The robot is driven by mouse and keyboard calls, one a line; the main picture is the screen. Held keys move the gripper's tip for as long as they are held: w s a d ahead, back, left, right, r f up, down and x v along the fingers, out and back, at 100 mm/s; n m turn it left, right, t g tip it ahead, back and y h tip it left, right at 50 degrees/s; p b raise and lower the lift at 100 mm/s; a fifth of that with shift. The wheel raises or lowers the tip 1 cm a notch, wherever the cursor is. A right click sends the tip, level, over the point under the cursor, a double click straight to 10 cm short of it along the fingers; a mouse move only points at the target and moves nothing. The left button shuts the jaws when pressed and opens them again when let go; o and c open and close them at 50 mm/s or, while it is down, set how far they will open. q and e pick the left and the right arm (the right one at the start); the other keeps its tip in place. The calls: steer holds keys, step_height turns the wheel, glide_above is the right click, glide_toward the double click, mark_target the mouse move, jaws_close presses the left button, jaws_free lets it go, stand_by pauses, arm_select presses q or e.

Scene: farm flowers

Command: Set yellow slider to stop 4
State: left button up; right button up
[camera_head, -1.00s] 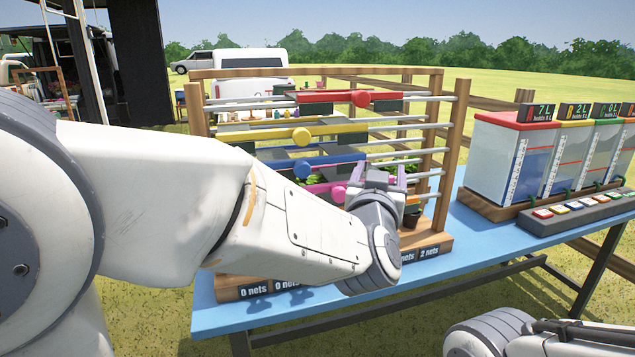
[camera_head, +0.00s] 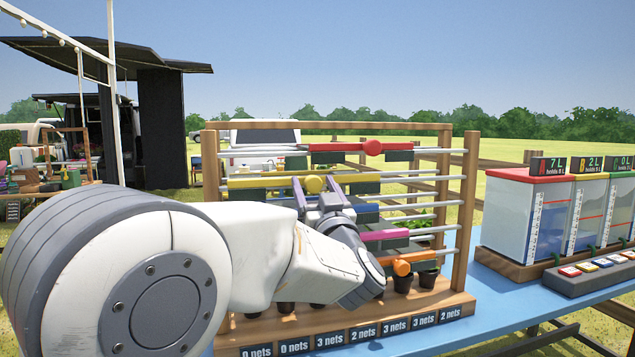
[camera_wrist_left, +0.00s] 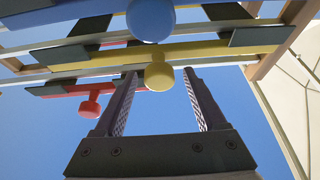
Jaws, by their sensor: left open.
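The yellow slider (camera_head: 277,182) is a long bar with a round yellow knob (camera_head: 313,184), on the second rail from the top of a wooden rack (camera_head: 466,210). Dark green plates sit near its ends. My left gripper (camera_head: 320,190) is in front of the rack at the knob's level, hiding part of the blue slider (camera_head: 368,208). In the left wrist view, its two fingers (camera_wrist_left: 160,78) are open. The yellow knob (camera_wrist_left: 158,76) shows between the fingertips, with gaps on both sides; its depth relative to them is hard to tell. My right gripper is out of view.
A red slider (camera_head: 345,147) is on the rail above; pink (camera_head: 382,235) and orange (camera_head: 410,258) sliders are lower. Labels reading nets line the rack's base (camera_head: 395,322). Clear tanks (camera_head: 525,215) and a button strip (camera_head: 590,272) stand right on the blue table (camera_head: 425,335).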

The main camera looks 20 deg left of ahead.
arm_select(q)
steer(key=shift+w+a+r, duration=0.25)
steer(key=shift+w+a, duration=0.05)
steer(key=shift+w, duration=0.25)
jaws_close()
steer(key=shift+f, duration=0.1)
stand_by(1.0)
